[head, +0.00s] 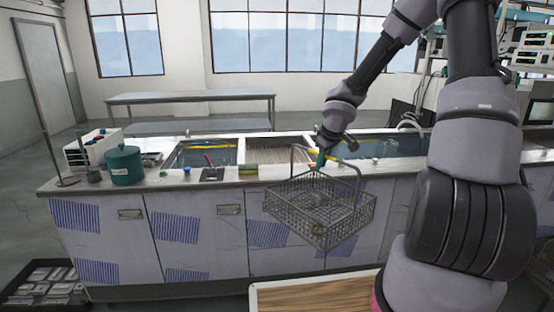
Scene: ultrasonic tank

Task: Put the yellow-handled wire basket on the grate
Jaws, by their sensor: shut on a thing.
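The wire basket (318,212) is a grey mesh box with an arched handle, and some yellow shows at the handle's top. It hangs in the air in front of the counter, slightly tilted. My gripper (321,157) is shut on its handle from above; the fingertips are small and partly hard to make out. The grate (270,150) looks like the pale slatted surface between two basins on the counter. It lies behind and to the left of the basket, and the basket is apart from it.
The left basin (205,154) and right basin (392,147) flank the grate. A teal pot (124,166) and a white rack (92,150) stand at the counter's left end. Small items line the front edge. A wooden-topped surface (310,294) is at the bottom.

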